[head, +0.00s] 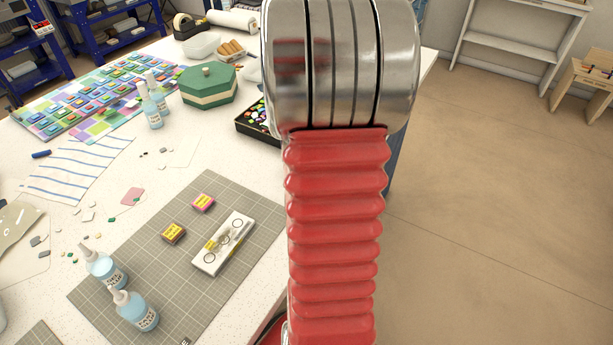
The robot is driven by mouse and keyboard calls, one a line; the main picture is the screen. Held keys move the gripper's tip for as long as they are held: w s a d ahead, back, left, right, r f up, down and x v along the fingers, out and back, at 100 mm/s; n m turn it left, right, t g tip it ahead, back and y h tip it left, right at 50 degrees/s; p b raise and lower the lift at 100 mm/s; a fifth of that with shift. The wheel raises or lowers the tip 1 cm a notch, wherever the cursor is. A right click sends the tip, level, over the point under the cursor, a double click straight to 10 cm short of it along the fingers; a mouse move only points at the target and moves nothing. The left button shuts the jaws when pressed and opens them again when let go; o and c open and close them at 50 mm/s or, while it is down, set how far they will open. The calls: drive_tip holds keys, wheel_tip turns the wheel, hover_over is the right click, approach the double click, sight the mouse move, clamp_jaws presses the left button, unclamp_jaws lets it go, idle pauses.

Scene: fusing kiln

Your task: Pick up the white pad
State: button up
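No thing in the head view is clearly a white pad. A thin white sheet (180,151) lies flat on the white table, behind the grey cutting mat (188,279). A white sheet with blue lines (76,170) lies further left. I cannot tell whether any of these is the pad. My red ribbed arm with its metal joint fills the middle of the view. My gripper is not in view, and my arm hides part of the table's right side.
Two small boxes (173,233) lie on the mat. Blue bottles (134,310) stand at its left edge, more (152,106) further back. A green hexagonal box (209,85) and a black tray (258,122) stand behind. Glass scraps lie left. Open floor (490,210) is right.

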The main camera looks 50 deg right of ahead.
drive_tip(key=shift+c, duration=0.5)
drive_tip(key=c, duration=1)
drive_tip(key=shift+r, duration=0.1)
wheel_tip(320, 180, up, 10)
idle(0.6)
